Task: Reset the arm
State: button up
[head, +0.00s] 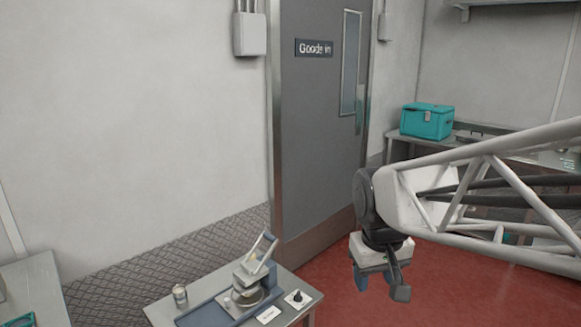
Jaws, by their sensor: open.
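My gripper (381,287) hangs at the end of my white lattice arm, right of centre in the head view. Its fingers point down, spread apart, with nothing visible between them. It is over the red floor, to the right of the small metal table (310,287) and apart from it. On that table is a small kettle apparatus (248,295) with a round metal vessel and a raised, tilted upper part. It sits on a blue-grey base (203,315). The vessel's inside is too small to make out.
A small can (180,295) stands left of the apparatus. A white control box (298,299) with a black knob is at its right. A teal cool box (427,122) sits on the back bench. A grey door (315,120) marked "Goods in" stands behind. Red floor around my gripper looks clear.

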jog(key=s+d+f+m, duration=0.2)
jog(key=s+d, duration=0.1)
jog(key=s, duration=0.9)
jog(key=shift+s+f+t, duration=0.2)
jog(key=shift+s+t, duration=0.1)
jog(key=shift+t, duration=0.1)
